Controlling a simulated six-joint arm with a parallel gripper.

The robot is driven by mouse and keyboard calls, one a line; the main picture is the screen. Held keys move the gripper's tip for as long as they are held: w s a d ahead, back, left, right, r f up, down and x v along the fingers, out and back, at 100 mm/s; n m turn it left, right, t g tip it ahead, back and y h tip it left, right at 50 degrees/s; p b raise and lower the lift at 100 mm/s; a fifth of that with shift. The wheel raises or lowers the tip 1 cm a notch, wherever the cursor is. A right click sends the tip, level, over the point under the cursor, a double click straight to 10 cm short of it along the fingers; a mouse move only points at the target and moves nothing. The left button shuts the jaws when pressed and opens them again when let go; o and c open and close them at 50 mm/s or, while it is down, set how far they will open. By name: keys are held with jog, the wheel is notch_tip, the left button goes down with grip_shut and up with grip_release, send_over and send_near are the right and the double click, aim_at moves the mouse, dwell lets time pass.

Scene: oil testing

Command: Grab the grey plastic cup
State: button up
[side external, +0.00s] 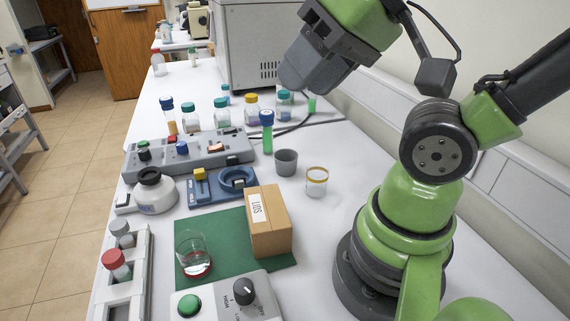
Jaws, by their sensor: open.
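The grey plastic cup (286,163) stands upright on the white bench, near the middle of the view. A clear glass with a yellow rim (317,182) stands just to its right. A tube with a blue cap and green contents (267,132) stands close behind it to the left. My gripper (293,80) is high above the bench, above and apart from the cup, in front of the large grey-white box. It is open and holds nothing that I can see. Its fingertips are hard to make out.
A blue device (215,187) and a grey console (190,155) lie left. Several capped bottles and a large box (262,45) stand behind.

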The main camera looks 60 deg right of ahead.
dwell(0.3)
jog(key=o, duration=0.9)
